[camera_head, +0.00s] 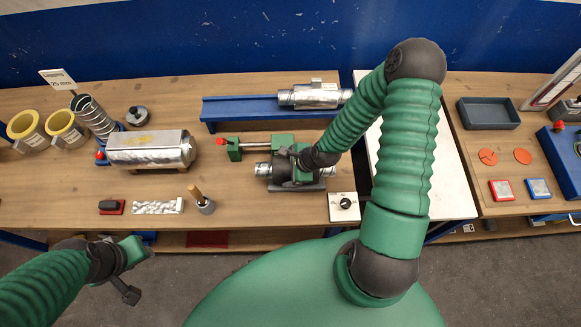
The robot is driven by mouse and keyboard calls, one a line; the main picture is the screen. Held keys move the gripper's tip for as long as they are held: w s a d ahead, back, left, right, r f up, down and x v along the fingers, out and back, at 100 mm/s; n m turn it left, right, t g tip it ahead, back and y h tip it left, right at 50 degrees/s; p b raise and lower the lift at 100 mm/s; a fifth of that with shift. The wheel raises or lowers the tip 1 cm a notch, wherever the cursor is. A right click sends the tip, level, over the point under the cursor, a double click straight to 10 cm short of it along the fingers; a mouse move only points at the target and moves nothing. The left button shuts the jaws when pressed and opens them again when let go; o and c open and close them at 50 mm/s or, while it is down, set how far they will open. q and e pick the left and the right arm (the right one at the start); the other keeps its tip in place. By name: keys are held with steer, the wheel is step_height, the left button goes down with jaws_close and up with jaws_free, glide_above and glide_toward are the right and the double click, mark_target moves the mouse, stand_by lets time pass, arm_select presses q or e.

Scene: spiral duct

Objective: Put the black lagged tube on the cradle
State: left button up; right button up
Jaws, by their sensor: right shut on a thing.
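The black lagged tube (279,172) has a dark middle and bright metal ends, and lies crosswise at the middle of the bench in the head view. My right gripper (294,168) is shut on it from above and hides part of its middle. A grey base (311,187) shows just under the tube; I cannot tell whether this is the cradle, or whether the tube rests on it. My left gripper (132,268) is low at the left, in front of the bench edge and away from the tube; its jaw opening is unclear.
A green clamp with a red knob (235,148) stands left of the tube. A blue rail (225,110) with a metal tube (312,97) lies behind. A box with a dial (344,205) is at right front.

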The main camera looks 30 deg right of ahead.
mark_target(289, 171)
steer(key=shift+w+d, duration=0.25)
steer(key=shift+w, duration=0.25)
steer(key=shift+a+f+p, duration=0.15)
steer(key=shift+f+p, duration=0.05)
steer(key=shift+p, duration=0.1)
steer(key=shift+s+f+p, duration=0.2)
steer(key=shift+f+p, duration=0.05)
steer(key=shift+f, duration=0.3)
steer(key=shift+s+f+p, duration=0.2)
steer(key=shift+f, duration=0.55)
steer(key=shift+d+f, duration=0.1)
steer(key=shift+d, duration=0.25)
steer(key=o, duration=1.4)
steer(key=shift+w+d+f, duration=0.1)
steer(key=shift+d+f, duration=0.05)
steer(key=shift+d, duration=0.05)
steer(key=shift+o, duration=0.4)
steer(key=shift+d, duration=0.1)
arm_select(q)
steer(key=shift+v, duration=1)
